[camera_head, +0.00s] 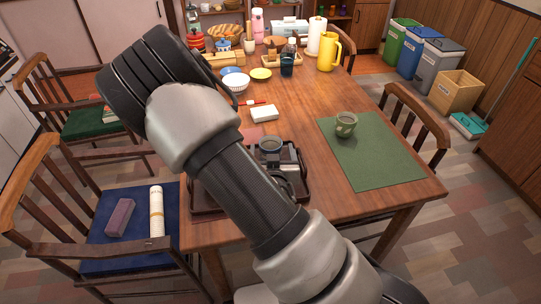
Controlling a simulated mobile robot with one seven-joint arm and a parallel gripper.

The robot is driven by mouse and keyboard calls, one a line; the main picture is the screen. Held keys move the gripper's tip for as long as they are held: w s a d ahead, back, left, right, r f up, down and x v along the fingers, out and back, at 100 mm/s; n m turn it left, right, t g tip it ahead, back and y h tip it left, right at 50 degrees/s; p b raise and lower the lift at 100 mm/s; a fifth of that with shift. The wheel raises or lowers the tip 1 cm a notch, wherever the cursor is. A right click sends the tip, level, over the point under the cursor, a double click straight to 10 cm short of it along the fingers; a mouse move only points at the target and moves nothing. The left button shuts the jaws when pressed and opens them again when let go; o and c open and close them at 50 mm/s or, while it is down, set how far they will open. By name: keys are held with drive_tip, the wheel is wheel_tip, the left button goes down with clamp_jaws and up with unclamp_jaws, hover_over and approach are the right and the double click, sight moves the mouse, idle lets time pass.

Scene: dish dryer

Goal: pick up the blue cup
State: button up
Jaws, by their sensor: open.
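A dark blue cup (287,65) stands upright toward the far end of the wooden table, in front of a wooden caddy. A second cup, grey-blue (269,146), is at the near end, over a dark brown tray (207,206); I cannot tell which of the two is the task's cup. My arm crosses the view in front of the table and covers much of the tray. Dark parts show beside the grey-blue cup, but I cannot make out fingers there. My gripper is not clearly seen.
A green mug (345,124) stands on a green mat (385,165) at the right. Bowls (235,81), a white box (264,113), a yellow pitcher (328,52) and bottles crowd the middle and far table. Chairs (415,115) flank the table. The right table edge is fairly clear.

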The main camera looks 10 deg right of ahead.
sight(270, 141)
drive_tip(key=x, duration=0.4)
drive_tip(key=shift+a, duration=0.1)
drive_tip(key=c, duration=1.3)
drive_tip(key=shift+o, duration=0.2)
